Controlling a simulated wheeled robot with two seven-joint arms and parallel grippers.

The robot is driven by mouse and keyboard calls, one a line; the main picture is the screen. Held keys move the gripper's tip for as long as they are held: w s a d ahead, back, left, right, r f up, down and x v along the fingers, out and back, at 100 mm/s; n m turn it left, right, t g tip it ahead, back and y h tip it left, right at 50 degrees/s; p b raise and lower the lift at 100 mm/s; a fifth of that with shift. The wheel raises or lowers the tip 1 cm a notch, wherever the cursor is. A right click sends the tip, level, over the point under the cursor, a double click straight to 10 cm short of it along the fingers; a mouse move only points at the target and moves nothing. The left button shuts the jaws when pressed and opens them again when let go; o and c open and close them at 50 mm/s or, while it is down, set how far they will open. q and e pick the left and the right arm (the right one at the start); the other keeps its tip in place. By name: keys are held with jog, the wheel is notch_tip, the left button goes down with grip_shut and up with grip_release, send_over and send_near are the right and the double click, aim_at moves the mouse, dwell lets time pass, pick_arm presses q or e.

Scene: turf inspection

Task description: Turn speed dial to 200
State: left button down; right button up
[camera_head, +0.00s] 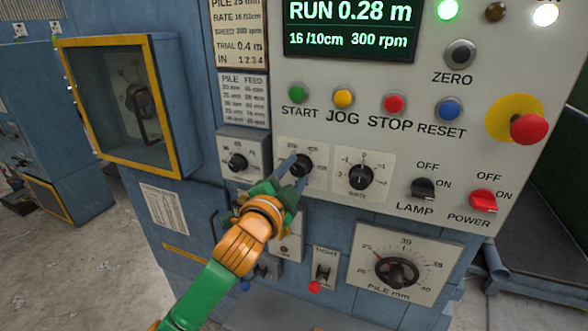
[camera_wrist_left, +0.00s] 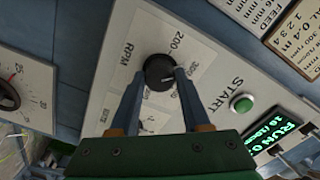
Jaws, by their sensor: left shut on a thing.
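The speed dial (camera_head: 303,164) is a small black knob on a pale plate, left of the rate dial. In the left wrist view the dial (camera_wrist_left: 158,72) shows with RPM, 200 and 300 printed around it. My left gripper (camera_head: 294,166) is shut on the dial, and in the left wrist view its two fingers (camera_wrist_left: 159,74) lie on either side of it. A pale mark on the knob is partly visible, but its exact setting is hard to read. The display (camera_head: 350,27) reads RUN 0.28 m and 300 rpm. My right gripper is out of view.
The rate dial (camera_head: 361,176) is close to the right, and another small dial (camera_head: 238,162) is close to the left. Coloured buttons run above, including the green start button (camera_head: 297,93).

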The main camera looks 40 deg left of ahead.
pick_arm(q)
jog(key=n, duration=0.1)
jog(key=n+p, duration=0.1)
jog(key=n, duration=0.1)
jog(key=n+p, duration=0.1)
jog(key=shift+r+n, duration=0.3)
jog(key=shift+n+p, duration=1.05)
jog(key=shift+n, duration=1.45)
jog(key=shift+f, duration=0.1)
jog(key=shift+c, duration=2.1)
grip_release()
jog(key=shift+o, duration=0.3)
jog(key=shift+w+f, duration=0.15)
